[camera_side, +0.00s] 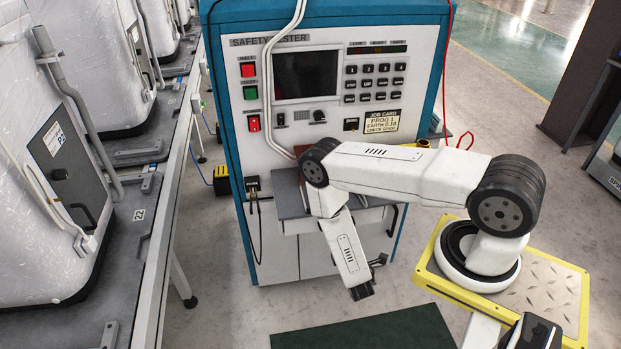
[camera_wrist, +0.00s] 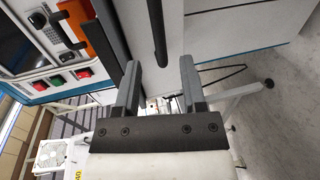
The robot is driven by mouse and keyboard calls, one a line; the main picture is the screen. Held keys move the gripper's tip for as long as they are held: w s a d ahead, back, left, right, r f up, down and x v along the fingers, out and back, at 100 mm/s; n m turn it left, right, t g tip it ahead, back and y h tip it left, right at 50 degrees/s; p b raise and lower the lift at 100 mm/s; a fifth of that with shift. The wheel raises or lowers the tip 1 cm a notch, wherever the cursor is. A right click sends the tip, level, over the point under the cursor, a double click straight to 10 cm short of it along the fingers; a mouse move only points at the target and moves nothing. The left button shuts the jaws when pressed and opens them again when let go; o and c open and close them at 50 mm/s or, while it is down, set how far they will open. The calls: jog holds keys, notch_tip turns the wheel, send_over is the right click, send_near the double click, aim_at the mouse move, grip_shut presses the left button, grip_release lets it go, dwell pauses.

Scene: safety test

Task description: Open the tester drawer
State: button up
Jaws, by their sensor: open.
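The tester (camera_side: 325,90) is a blue and white cabinet. Its pale drawer front (camera_wrist: 132,18) is below a grey shelf, largely behind my arm in the side view. The dark bar handle (camera_wrist: 157,30) runs vertically in the wrist view, and its right end also shows in the side view (camera_side: 393,222). The drawer looks shut. My gripper (camera_wrist: 160,68) is open and empty. In the wrist view the handle lies ahead, between the lines of the two fingers and past their tips. In the side view the gripper (camera_side: 377,261) is small and foreshortened, in front of the cabinet.
A grey shelf (camera_side: 292,205) juts out above the drawer. An orange block (camera_wrist: 75,30) shows beside the panel in the wrist view. A line of wrapped units (camera_side: 40,170) stands on the left. A dark green mat (camera_side: 370,330) lies on the floor in front.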

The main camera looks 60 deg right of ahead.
jog(key=shift+x, duration=3.2)
grip_shut()
